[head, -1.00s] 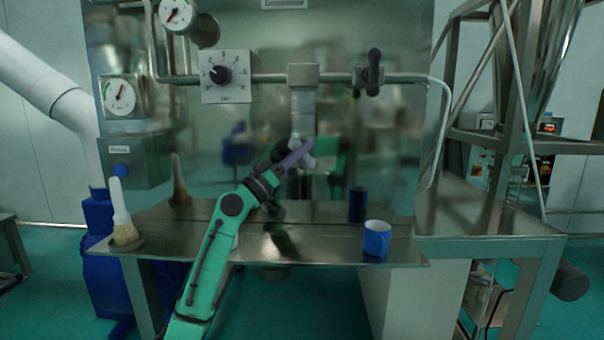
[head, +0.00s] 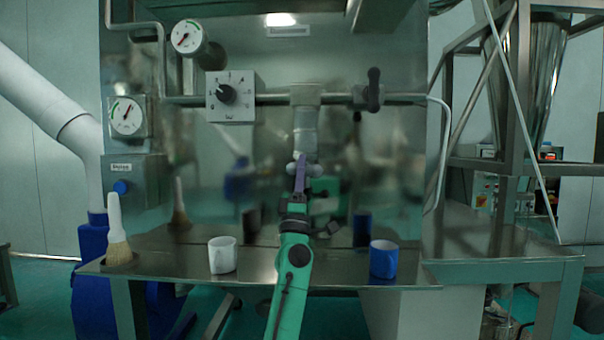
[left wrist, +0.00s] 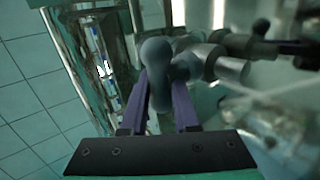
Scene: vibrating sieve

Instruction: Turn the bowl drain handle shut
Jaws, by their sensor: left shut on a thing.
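The bowl drain handle (head: 315,170) is a grey, round-ended handle below the vertical pipe in front of the steel panel. In the left wrist view its dark grey rounded knob (left wrist: 157,75) stands between the two purple fingers. My left gripper (head: 300,163) points up and away at the handle and is shut on it. It also shows in the left wrist view (left wrist: 158,95). The fingers and arm hide part of the handle and its mount. My right gripper is not in view.
A white mug (head: 222,256) stands left of my left arm, and a blue mug (head: 384,260) stands to its right. A brush (head: 117,235) stands at the shelf's left end. A black valve handle (head: 374,90) is on the horizontal pipe at upper right.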

